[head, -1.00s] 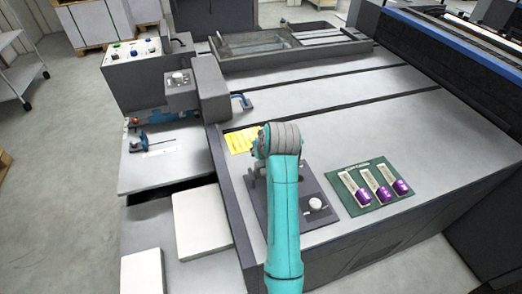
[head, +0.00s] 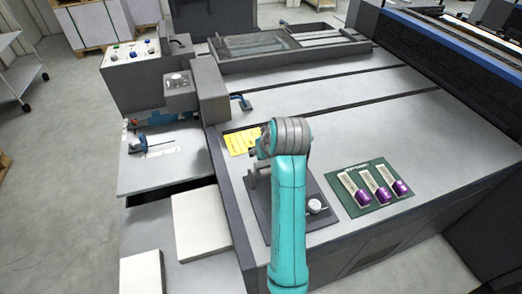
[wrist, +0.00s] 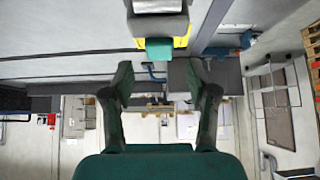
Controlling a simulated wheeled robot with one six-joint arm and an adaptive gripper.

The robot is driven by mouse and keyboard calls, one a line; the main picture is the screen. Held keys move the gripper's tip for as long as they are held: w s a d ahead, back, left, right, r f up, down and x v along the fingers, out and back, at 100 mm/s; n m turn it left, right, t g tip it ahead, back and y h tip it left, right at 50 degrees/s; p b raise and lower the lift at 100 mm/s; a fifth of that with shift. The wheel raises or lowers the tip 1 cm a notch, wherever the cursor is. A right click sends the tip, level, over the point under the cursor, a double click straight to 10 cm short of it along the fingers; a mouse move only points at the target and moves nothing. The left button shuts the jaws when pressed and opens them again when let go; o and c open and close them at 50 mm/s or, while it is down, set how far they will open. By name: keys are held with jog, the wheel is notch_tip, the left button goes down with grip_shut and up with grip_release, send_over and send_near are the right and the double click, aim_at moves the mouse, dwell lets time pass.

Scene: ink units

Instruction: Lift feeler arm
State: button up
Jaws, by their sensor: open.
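A dark mounting plate (head: 266,220) on the machine's front edge carries a grey bracket (head: 256,180), partly hidden behind my arm, and a silver knob (head: 317,205). I cannot tell for sure which part is the feeler arm. In the wrist view, a grey block (wrist: 158,25) with a teal tab (wrist: 159,50) lies at the top centre, over a yellow patch. My gripper (wrist: 159,78) is open, its two dark green fingers wide apart below that tab. Nothing is clearly held between them. My gripper is hidden behind my arm in the head view.
A yellow label (head: 242,142) lies behind the plate. A green mat (head: 352,201) with several purple-ended tubes lies to the right. A blue handle (head: 241,102) sits near the grey housing. The broad grey tabletop (head: 385,125) is mostly clear.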

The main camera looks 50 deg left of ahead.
jog(key=v, duration=0.6)
jog(key=shift+r, duration=0.2)
jog(key=shift+d, duration=0.1)
jog(key=shift+d, duration=0.1)
